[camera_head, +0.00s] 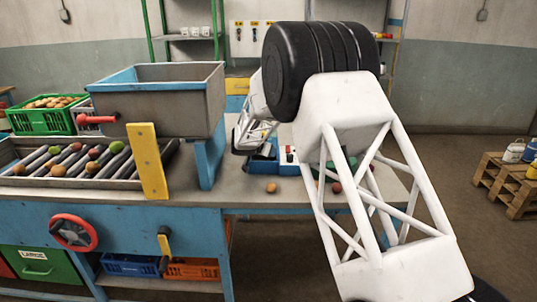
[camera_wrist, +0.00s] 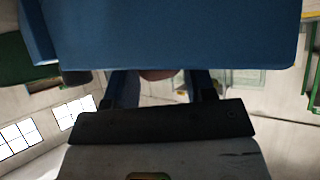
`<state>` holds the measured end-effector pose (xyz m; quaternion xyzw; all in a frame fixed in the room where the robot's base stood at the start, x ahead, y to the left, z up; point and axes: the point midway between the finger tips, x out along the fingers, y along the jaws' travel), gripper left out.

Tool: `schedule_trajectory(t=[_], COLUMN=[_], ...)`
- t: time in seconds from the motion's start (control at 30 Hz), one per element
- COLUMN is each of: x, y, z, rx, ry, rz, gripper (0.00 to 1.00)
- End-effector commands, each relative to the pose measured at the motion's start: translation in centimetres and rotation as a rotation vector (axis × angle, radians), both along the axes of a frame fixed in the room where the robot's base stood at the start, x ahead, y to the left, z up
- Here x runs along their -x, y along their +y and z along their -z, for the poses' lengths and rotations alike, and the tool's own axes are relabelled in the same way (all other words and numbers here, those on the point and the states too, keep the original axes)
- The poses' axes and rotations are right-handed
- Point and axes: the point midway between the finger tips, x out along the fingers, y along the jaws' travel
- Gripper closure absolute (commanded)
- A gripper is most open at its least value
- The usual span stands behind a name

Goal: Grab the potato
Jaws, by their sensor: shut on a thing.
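In the wrist view my gripper (camera_wrist: 162,88) is shut on a brown rounded thing (camera_wrist: 157,75) that looks like the potato. Only a small lower part of it shows between the fingers. A wide blue panel (camera_wrist: 180,35) hides the rest. In the head view my white arm reaches over the table, and its far end is by a blue tray-like thing (camera_head: 262,165). The fingertips and the held thing cannot be made out there. A small orange-brown round thing (camera_head: 271,187) lies loose on the table, apart from the arm.
A grey hopper (camera_head: 165,108) stands left of my arm, above a roller bed (camera_head: 85,170) with several round vegetables. A green crate (camera_head: 45,118) of potato-like things is at far left. Reddish round things (camera_head: 336,187) lie behind my arm's struts. The table's front (camera_head: 240,202) is clear.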

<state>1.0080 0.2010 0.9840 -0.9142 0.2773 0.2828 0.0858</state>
Motion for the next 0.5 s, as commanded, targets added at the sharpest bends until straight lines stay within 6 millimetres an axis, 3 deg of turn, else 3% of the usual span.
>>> schedule_trajectory(t=[0.27,0.5], x=[0.0,0.0], y=[0.0,0.0], z=[-0.5,-2.8], rx=[0.001,0.0], ry=[-0.001,-0.002], rz=[0.0,0.0], gripper=[0.74,0.74])
